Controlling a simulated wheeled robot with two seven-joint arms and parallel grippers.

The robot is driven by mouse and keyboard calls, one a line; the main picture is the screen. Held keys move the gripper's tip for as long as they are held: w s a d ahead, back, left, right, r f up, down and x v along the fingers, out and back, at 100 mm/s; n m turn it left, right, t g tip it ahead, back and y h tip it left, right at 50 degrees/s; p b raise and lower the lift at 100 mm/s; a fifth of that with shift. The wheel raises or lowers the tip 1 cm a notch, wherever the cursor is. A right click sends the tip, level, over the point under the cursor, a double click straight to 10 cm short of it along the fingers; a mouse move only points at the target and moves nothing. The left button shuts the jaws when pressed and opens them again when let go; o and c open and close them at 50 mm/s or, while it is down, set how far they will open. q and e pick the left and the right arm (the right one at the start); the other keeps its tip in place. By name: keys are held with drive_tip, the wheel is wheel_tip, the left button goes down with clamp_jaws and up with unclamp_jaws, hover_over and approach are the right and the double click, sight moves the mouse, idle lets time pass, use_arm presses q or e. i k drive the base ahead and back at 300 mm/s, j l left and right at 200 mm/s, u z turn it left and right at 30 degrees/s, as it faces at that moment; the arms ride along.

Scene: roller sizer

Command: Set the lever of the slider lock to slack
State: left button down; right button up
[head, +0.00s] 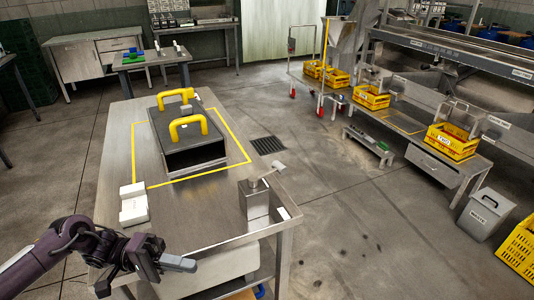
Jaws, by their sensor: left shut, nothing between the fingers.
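A grey metal block (254,200), which looks like the slider lock, stands upright at the near right corner of the steel table. Its lever (266,176) sticks out from the top and slants up to the right, ending in a pale grip. I cannot read any slack marking. My left gripper (182,264) is shut and empty at the table's near edge. It is below and left of the block, apart from it, with its fingers pointing right. My right gripper is not in view.
The steel table (180,222) has a yellow outline around a dark box with two yellow handles (188,128). A white block (133,204) stands at its left edge. The tabletop between the box and the metal block is clear. Yellow crates (452,141) stand on a bench at right.

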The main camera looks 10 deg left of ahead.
sight(276, 166)
drive_tip(key=i, duration=1.2)
